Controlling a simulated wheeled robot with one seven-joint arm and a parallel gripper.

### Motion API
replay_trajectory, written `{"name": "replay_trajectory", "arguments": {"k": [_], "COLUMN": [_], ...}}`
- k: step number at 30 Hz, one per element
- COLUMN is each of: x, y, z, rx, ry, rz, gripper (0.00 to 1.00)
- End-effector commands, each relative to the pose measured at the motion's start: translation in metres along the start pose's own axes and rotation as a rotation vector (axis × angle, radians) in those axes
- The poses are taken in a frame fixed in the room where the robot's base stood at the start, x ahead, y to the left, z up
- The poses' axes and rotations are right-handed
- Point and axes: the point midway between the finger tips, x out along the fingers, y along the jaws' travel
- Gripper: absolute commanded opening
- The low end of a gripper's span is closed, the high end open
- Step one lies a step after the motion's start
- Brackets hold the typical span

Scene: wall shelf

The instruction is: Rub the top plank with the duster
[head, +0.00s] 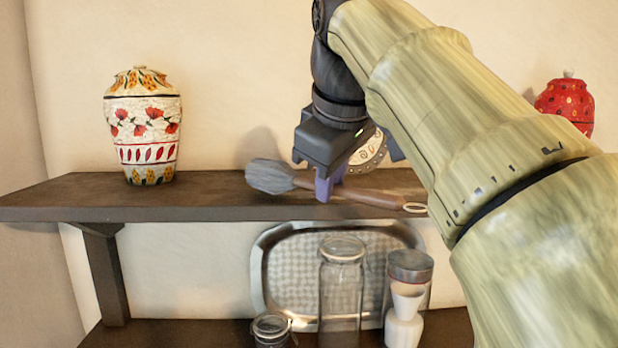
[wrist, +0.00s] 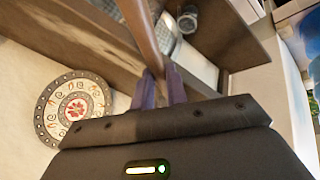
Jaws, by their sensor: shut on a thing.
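The duster (head: 340,190) has a grey bristle head at the left and a brown handle with a pale loop at the right. My gripper (head: 325,188) is shut on its handle near the head and holds it at the front of the top plank (head: 60,198). In the wrist view the brown handle (wrist: 140,30) runs up from between the purple fingertips of my gripper (wrist: 161,90). The duster's grey head is hidden there. In the head view the head appears at plank level; I cannot tell whether it touches the wood.
A floral jar (head: 142,128) stands on the plank at the left. A red jar (head: 566,102) is at the far right. A decorated plate (wrist: 76,110) is behind my gripper. Below are a silver tray (head: 285,255), a glass jar (head: 341,290) and other containers. The plank between floral jar and duster is clear.

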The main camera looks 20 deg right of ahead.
Motion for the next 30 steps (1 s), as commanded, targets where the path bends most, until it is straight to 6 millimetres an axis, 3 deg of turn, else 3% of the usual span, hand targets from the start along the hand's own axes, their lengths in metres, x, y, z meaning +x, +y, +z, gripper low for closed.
{"name": "replay_trajectory", "arguments": {"k": [21,30], "x": [0.01,0.008], "y": [-0.004,0.005], "z": [0.004,0.014], "rx": [0.0,0.002], "ry": [0.001,0.0], "rz": [0.0,0.002], "gripper": [0.0,0.0]}}
